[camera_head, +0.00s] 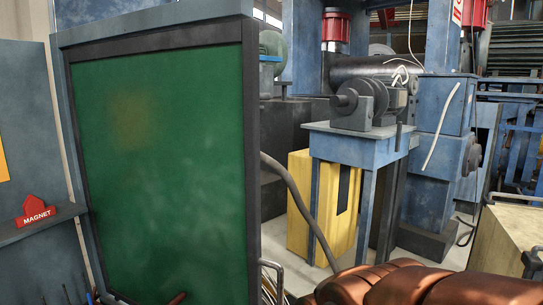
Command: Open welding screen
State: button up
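The welding screen (165,150) is a large green panel in a dark frame, filling the left half of the view. It stands upright, and its right edge is close to the middle of the picture. Its bottom edge is cut off by the frame. A thin grey bent bar (272,275) shows low beside its right edge; I cannot tell whether it is a handle of the screen. A small reddish-brown tip shows at the bottom edge in front of the panel, too little to identify. My gripper is not recognisable in view.
A blue workbench (365,145) with a dark machine on it stands right of the screen, with a yellow box (322,205) under and beside it. A grey shelf (40,228) with a red magnet (38,211) is at the left. A beige block (508,240) stands at the right.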

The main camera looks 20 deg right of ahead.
aim_at(165, 124)
jog(key=z, duration=0.9)
jog(key=k, duration=0.65)
jog(key=u, duration=1.3)
